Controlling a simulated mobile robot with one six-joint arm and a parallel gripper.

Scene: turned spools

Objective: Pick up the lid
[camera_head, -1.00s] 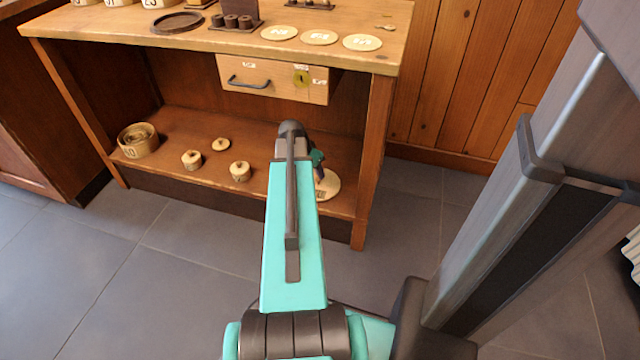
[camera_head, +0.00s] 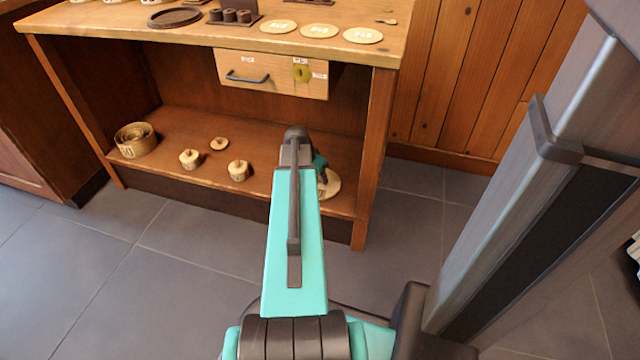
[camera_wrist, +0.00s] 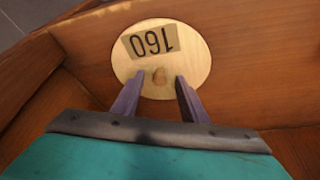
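The lid (camera_wrist: 190,57) is a pale round wooden disc with a small knob (camera_wrist: 160,76) and a tan label reading 160, upside down in the wrist view. It lies flat on the lower shelf. In the head view part of the lid (camera_head: 332,186) shows at the shelf's right end, the rest hidden behind my arm. My gripper (camera_wrist: 158,78) is open, its two fingers over the lid's near part with the knob between their tips. A gap shows on each side of the knob. I cannot tell how far above the lid the fingertips are.
The lower shelf (camera_head: 180,135) also holds a round box (camera_head: 134,147) and several small knobbed wooden pieces. Above it are a drawer (camera_head: 270,87) and the worktop with pale discs (camera_head: 319,31). A table leg (camera_head: 368,160) stands right of the lid.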

